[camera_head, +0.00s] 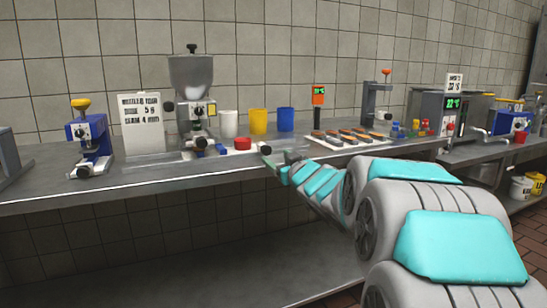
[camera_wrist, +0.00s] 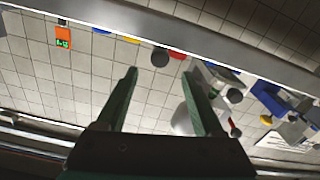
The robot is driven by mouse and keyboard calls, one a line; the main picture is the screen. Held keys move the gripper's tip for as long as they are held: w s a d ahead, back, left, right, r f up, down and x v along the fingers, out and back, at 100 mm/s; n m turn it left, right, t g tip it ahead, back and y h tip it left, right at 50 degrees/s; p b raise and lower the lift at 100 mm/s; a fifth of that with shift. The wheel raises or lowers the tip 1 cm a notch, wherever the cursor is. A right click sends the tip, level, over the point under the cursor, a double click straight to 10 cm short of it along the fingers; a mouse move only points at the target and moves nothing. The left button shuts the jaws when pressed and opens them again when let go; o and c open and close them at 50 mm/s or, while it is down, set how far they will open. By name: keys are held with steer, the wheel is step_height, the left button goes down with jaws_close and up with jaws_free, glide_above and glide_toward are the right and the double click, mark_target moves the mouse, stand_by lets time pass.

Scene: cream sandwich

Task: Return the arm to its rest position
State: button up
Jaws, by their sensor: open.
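My gripper (camera_head: 272,160) is at the end of my outstretched arm, over the front part of the steel counter (camera_head: 225,177) in the head view. The wrist view is turned roughly upside down, with the counter edge at the top. In the head view my arm hides part of the counter's front right.
A grinder with a grey hopper (camera_head: 191,78), a sign (camera_head: 141,122) and a blue machine (camera_head: 89,137) stand left.

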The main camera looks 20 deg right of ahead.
steer(key=shift+s, duration=0.3)
steer(key=shift+f, duration=0.1)
